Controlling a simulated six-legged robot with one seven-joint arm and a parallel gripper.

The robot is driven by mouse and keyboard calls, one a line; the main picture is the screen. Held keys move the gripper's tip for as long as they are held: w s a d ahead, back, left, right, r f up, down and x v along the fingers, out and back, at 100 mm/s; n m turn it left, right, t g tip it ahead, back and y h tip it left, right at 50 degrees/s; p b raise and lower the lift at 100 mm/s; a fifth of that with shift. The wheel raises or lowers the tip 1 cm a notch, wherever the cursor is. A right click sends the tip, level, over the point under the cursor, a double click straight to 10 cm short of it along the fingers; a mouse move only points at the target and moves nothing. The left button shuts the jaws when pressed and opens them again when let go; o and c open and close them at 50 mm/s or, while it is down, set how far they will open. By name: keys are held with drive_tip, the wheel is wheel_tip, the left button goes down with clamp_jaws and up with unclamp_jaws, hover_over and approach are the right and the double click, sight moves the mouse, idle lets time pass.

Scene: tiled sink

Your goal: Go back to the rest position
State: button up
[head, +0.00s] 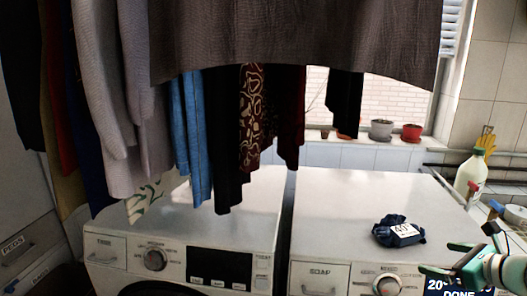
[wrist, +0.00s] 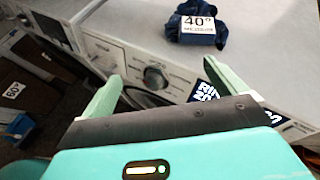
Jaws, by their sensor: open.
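My gripper (head: 443,259) shows at the lower right of the head view, in front of the right-hand machine's control panel. In the wrist view its two pale green fingers (wrist: 160,76) stand wide apart with nothing between them. The dark blue bundle (head: 398,231) with a white "40°" label lies on top of the right machine. It also shows at the top of the wrist view (wrist: 197,32), beyond the fingers and apart from them.
Two white machines, left (head: 225,215) and right (head: 345,205), stand side by side. Clothes (head: 300,35) hang low over them. A white bottle (head: 470,172) stands at the right. Pots, one grey (head: 381,130) and one red (head: 412,133), sit on the window sill.

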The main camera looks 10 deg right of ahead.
drive_tip(key=a+n+g+y, duration=0.2)
drive_tip(key=a+n+g, duration=0.4)
drive_tip(key=a+n, duration=1.2)
drive_tip(key=s+a+n+h, duration=0.2)
drive_tip(key=s+a+n, duration=0.3)
drive_tip(key=a, duration=0.3)
drive_tip(key=s+a+n+h, duration=0.2)
drive_tip(key=s+a+n, duration=0.3)
drive_tip(key=a+n, duration=0.3)
drive_tip(key=shift+s+a+r+g, duration=0.2)
drive_tip(key=shift+s+g, duration=0.1)
